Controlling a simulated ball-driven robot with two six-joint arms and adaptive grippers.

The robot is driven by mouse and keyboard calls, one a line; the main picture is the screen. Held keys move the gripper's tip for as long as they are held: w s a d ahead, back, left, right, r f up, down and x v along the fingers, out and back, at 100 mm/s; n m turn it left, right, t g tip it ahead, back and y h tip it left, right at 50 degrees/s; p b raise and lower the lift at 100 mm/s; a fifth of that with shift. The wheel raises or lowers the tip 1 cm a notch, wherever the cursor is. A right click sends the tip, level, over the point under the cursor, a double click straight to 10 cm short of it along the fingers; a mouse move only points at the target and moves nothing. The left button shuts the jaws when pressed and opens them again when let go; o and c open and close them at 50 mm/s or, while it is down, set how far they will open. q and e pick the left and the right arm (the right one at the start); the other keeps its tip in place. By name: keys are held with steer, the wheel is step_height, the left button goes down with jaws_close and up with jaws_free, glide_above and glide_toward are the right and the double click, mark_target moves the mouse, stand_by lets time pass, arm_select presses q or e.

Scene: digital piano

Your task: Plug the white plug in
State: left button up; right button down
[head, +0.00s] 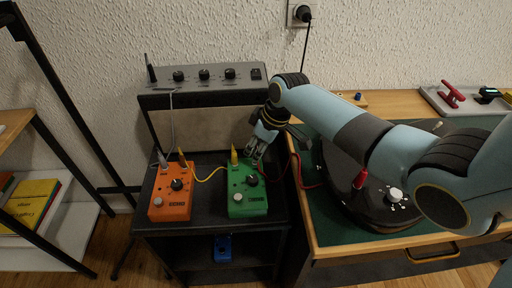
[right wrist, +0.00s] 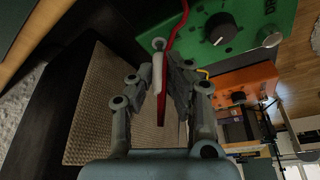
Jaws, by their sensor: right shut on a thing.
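My right gripper (head: 257,150) reaches in from the right to the back right edge of the green pedal (head: 248,205). In the right wrist view, the gripper (right wrist: 160,72) is shut on a slim white plug (right wrist: 158,58), which lies between its fingertips. A red cable (right wrist: 179,28) passes close by the plug. The green pedal (right wrist: 238,30) is just beyond the fingertips there. The plug is too small to make out in the head view, and the socket is hidden. I cannot tell whether the plug touches the pedal. My left gripper is not in view.
An orange pedal (head: 171,194) stands left of the green one on a black stand, with a yellow cable (head: 207,176) between them. A grey device with knobs (head: 205,76) is on the shelf behind. A wooden desk with a dark round device (head: 380,212) is at right.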

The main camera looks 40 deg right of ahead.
steer(key=shift+f+b, duration=0.5)
steer(key=shift+f, duration=0.35)
steer(key=c, duration=1.2)
jaws_free()
steer(key=p+v, duration=0.5)
steer(key=p, duration=0.1)
steer(key=v, duration=1.2)
steer(key=shift+d, duration=0.1)
steer(key=shift+f, duration=0.1)
